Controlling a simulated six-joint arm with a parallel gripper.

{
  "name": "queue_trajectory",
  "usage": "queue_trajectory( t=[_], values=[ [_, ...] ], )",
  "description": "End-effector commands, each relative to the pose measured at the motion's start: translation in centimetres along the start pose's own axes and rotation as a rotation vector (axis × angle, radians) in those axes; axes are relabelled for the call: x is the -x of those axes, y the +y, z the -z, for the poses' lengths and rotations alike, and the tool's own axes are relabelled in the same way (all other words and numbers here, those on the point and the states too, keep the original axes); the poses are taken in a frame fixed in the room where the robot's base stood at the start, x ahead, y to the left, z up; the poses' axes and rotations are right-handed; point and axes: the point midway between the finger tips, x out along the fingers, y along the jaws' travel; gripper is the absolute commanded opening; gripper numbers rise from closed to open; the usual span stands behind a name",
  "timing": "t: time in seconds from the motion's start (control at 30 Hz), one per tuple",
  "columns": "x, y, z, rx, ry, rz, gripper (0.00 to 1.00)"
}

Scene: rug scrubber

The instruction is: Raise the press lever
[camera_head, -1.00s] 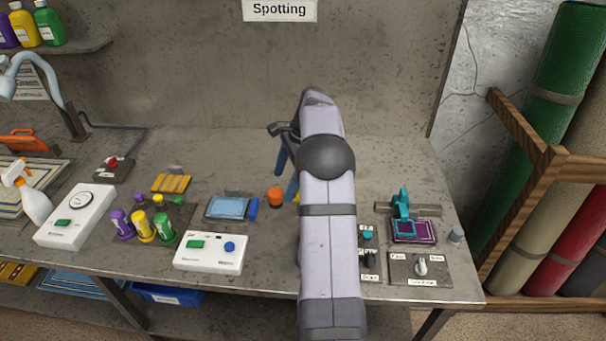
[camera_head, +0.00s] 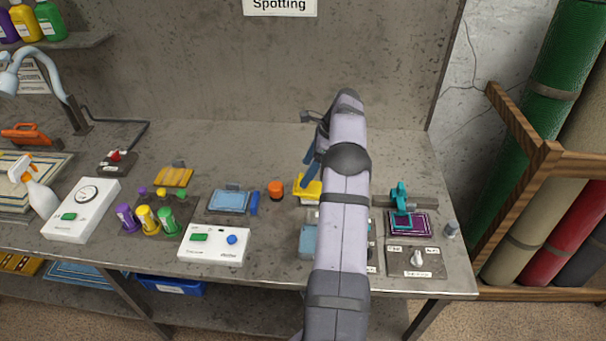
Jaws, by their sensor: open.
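A teal press-like fixture (camera_head: 400,198) stands at the right of the bench, over a purple pad (camera_head: 411,224). I cannot tell clearly which part of it is a lever, or how far that part is raised. My gripper (camera_head: 309,175) is at the middle of the bench, to the left of the teal fixture and apart from it. Its blue fingers point down above a yellow item (camera_head: 307,191); whether they touch it is unclear. The gripper is open, and no held object shows. My arm hides part of the bench between the gripper and the front edge.
A knob panel (camera_head: 417,261) and a grey cylinder (camera_head: 451,229) stand near the right front edge. A white control box (camera_head: 214,244), a blue pad (camera_head: 229,201) and an orange cap (camera_head: 276,190) lie left of my arm. Rolled rugs in a wooden rack (camera_head: 540,170) stand at right.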

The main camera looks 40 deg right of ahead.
Motion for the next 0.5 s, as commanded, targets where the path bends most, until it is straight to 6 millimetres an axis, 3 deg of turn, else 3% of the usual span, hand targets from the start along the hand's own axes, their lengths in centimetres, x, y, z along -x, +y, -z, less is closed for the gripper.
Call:
queue_trajectory(
  t=[0.3,0.5],
  values=[
    [-3.3,0.0,-0.1,0.0,0.0,-0.001,0.72],
    [-3.8,0.0,-0.1,0.001,0.0,0.0,0.72]
  ],
)
